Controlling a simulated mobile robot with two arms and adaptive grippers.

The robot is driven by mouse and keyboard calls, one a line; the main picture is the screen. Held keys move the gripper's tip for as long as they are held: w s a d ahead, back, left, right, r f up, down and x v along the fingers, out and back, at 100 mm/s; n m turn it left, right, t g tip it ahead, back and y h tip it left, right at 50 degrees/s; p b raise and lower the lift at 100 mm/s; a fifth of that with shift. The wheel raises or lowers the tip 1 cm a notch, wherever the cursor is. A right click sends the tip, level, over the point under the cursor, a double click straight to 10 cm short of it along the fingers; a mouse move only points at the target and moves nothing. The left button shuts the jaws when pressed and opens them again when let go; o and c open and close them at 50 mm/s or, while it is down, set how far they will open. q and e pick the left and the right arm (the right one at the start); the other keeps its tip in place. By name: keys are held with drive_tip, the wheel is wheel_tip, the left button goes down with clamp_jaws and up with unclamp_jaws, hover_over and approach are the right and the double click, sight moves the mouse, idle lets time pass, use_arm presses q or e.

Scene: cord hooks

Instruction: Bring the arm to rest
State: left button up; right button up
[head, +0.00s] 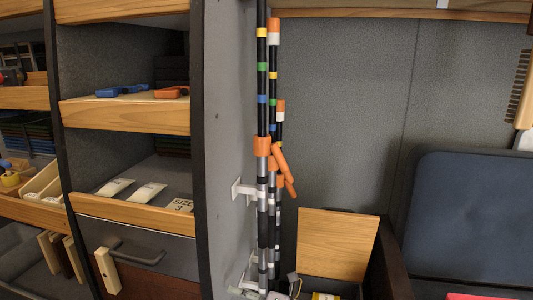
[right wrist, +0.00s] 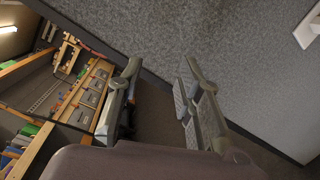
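My right gripper (right wrist: 160,78) shows in the right wrist view. Its two fingers stand apart with nothing between them, so it is open and empty. Beyond it are a grey panel and, at the left, shelving seen tilted. Neither of my grippers shows in the head view. There, several long dark poles (head: 263,110) with coloured bands and orange parts stand upright against a grey side panel. White brackets (head: 243,190) stick out from that panel beside the poles.
Shelves (head: 130,113) with blue and orange tools fill the left. A drawer with a grey handle (head: 138,252) sits below. A wooden board (head: 338,242) stands at lower middle, and a dark blue padded panel (head: 470,220) is at the right. A grey wall (head: 355,110) lies behind.

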drive_tip(key=s+d+f+m+t+h, duration=0.2)
drive_tip(key=s+d+f+m+h, duration=0.45)
drive_tip(key=d+f+m, duration=0.5)
drive_tip(key=s+d+f+m+t+h, duration=0.1)
drive_tip(key=s+d+f+m+h, duration=0.6)
drive_tip(key=f+m, duration=0.6)
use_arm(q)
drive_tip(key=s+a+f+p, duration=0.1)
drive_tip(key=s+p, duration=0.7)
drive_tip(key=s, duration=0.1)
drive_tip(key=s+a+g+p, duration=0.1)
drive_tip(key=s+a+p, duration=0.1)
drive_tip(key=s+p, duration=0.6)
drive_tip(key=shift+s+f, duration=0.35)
use_arm(e)
drive_tip(key=s+d+f+m+g, duration=0.3)
drive_tip(key=s+d, duration=0.1)
drive_tip(key=s, duration=1)
drive_tip(key=s+d+f+m+g+h, duration=0.1)
drive_tip(key=s+d+f+m+g, duration=0.2)
drive_tip(key=s, duration=1)
drive_tip(key=s+d+f+m+g+h, duration=0.1)
drive_tip(key=s+d+f+m+g, duration=0.2)
drive_tip(key=s, duration=1.1)
drive_tip(key=shift+s+d+f, duration=0.3)
drive_tip(key=shift+d+f, duration=0.05)
drive_tip(key=shift+d, duration=0.65)
